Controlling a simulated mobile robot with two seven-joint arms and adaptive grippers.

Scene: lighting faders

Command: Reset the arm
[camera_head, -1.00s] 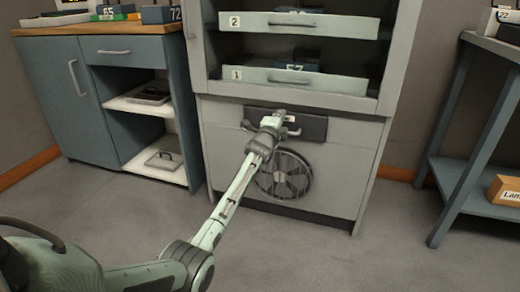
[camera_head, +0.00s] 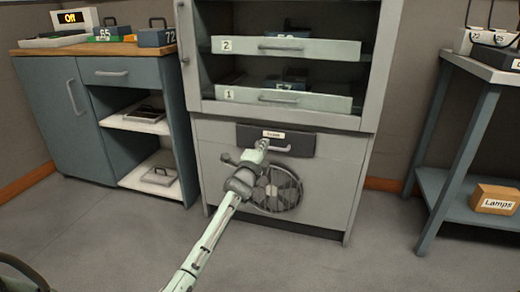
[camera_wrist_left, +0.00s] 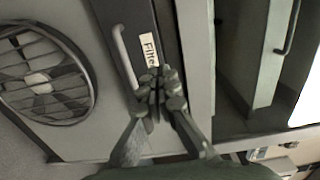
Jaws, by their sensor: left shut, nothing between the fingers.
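My left arm reaches in from the lower left in the head view. Its gripper (camera_head: 262,145) is shut and empty, in front of the dark drawer labelled "Filter" (camera_head: 301,145) low on the grey cabinet. The wrist view shows the closed fingertips (camera_wrist_left: 160,84) over the drawer face beside the label (camera_wrist_left: 149,50) and the drawer's bar handle (camera_wrist_left: 122,55). Whether the fingertips touch the drawer cannot be told. My right gripper is not in view.
A round fan grille (camera_head: 275,188) sits below the drawer. Above are trays numbered 1 (camera_head: 320,101) and 2 (camera_head: 330,49). A blue cabinet (camera_head: 62,115) stands left, and a shelf table (camera_head: 440,185) with a Lamps box (camera_head: 495,199) right. The floor between is clear.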

